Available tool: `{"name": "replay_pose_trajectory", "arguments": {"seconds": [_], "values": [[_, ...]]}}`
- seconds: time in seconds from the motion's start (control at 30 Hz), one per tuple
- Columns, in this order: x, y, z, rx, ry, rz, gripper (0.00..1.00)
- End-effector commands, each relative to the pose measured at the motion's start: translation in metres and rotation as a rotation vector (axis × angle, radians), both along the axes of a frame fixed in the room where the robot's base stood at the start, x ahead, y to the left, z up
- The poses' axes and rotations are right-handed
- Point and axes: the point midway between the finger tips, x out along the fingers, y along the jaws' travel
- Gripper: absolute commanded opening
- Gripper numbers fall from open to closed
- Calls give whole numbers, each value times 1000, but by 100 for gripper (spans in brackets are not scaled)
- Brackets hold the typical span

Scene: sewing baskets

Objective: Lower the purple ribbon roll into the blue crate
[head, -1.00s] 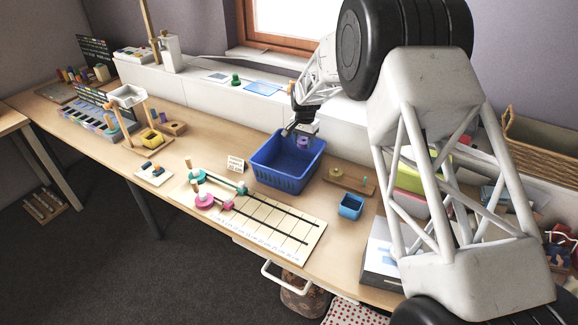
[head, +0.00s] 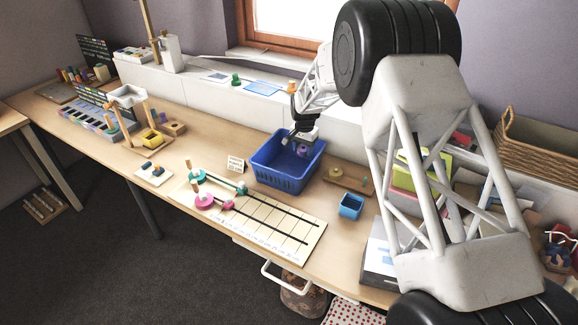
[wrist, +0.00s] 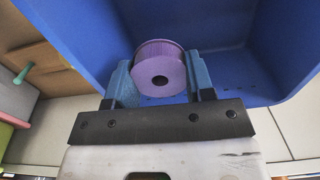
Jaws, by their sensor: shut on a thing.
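The purple ribbon roll (wrist: 160,68) is held between the two fingers of my gripper (wrist: 158,82) in the wrist view. My gripper is shut on it. The blue crate (head: 283,176) stands on the table in the head view, and my gripper (head: 303,143) reaches in over its back right part. The roll (head: 303,150) shows inside the crate's opening in the head view. In the wrist view the crate's blue walls (wrist: 70,30) surround the roll. I cannot tell whether the roll touches the crate floor.
A small blue box (head: 350,207) and a wooden board (head: 347,181) with pegs stand right of the crate. A ruled board (head: 270,222) with pink and teal rolls lies in front. A small white card (head: 235,164) stands left of the crate.

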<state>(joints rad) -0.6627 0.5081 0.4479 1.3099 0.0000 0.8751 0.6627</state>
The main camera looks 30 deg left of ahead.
Motion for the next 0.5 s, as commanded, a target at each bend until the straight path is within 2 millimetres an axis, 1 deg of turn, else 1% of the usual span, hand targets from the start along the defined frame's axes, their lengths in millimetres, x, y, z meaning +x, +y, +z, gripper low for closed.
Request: {"name": "replay_pose_trajectory", "arguments": {"seconds": [0.5], "values": [[0,0,-19,-1,1,0,11]]}}
